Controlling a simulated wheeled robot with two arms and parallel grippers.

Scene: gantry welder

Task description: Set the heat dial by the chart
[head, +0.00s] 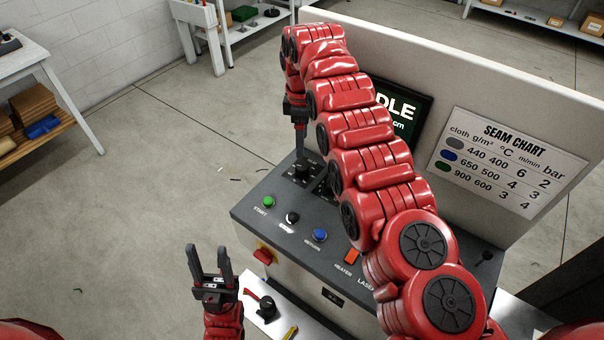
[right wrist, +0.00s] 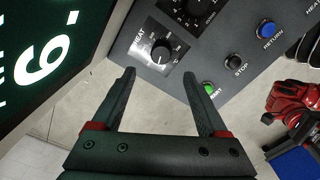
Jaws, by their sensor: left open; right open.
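The heat dial (right wrist: 160,51), a black knob on a plate marked HEAT, shows in the right wrist view beyond and between my open fingertips; its exact setting is too small to read. My right gripper (head: 301,153) points down at the knobs at the panel's far left corner, partly hiding them in the head view; contact cannot be told. The seam chart (head: 508,158) on the upright board has grey, blue and green rows: 440 400 6 2, 650 500 4 3, 900 600 3 4. My left gripper (head: 208,262) is open and empty, left of the console.
A second dial (right wrist: 197,10) is beside the heat dial. Green (head: 268,202), black (head: 292,217) and blue (head: 320,235) buttons line the panel. My right arm partly covers the screen (head: 408,110), which shows "DLE" and "cm". A red-handled part (head: 266,306) lies on the lower shelf.

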